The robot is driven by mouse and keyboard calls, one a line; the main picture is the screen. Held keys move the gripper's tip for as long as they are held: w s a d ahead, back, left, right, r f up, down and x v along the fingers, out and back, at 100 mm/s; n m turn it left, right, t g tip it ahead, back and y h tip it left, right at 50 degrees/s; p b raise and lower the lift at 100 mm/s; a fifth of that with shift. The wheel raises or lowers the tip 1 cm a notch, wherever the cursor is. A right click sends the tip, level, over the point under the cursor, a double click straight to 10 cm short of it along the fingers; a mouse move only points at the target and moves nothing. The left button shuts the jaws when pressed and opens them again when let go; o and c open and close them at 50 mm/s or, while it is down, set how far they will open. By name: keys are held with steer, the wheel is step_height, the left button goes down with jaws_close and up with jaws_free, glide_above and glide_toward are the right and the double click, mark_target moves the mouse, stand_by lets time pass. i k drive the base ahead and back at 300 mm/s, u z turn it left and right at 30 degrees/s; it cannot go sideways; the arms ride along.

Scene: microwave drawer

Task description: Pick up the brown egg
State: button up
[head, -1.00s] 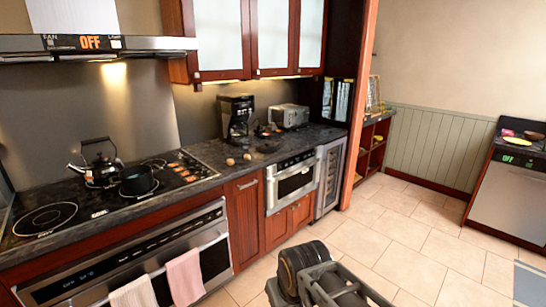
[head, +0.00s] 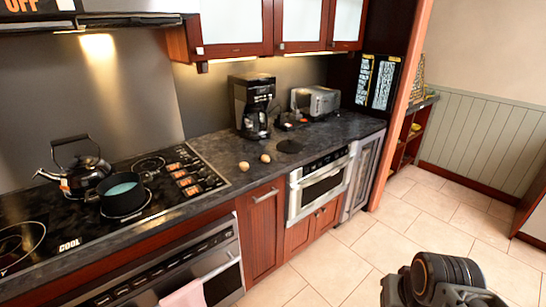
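Two small egg-shaped things lie close together on the dark countertop, between the cooktop and the coffee maker. The left one (head: 244,166) sits nearer the cooktop, and the right one (head: 265,158) is a little farther back. Both look tan to light brown; they are too small to tell which is the brown egg. A part of my arm shows at the bottom right, over the floor and well away from the counter. My gripper's fingers are not in view.
A black kettle (head: 88,173) and a pot (head: 122,194) stand on the cooktop (head: 60,222). A coffee maker (head: 252,105) and a toaster (head: 315,101) stand at the back of the counter (head: 225,150). The tiled floor (head: 350,258) before the cabinets is clear.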

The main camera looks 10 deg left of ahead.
mark_target(244, 166)
steer(key=z, duration=0.05)
steer(key=i, duration=0.95)
steer(key=u, duration=0.55)
steer(key=i, duration=0.8)
steer(key=u, duration=1.3)
steer(key=i, duration=0.45)
steer(key=u, duration=0.35)
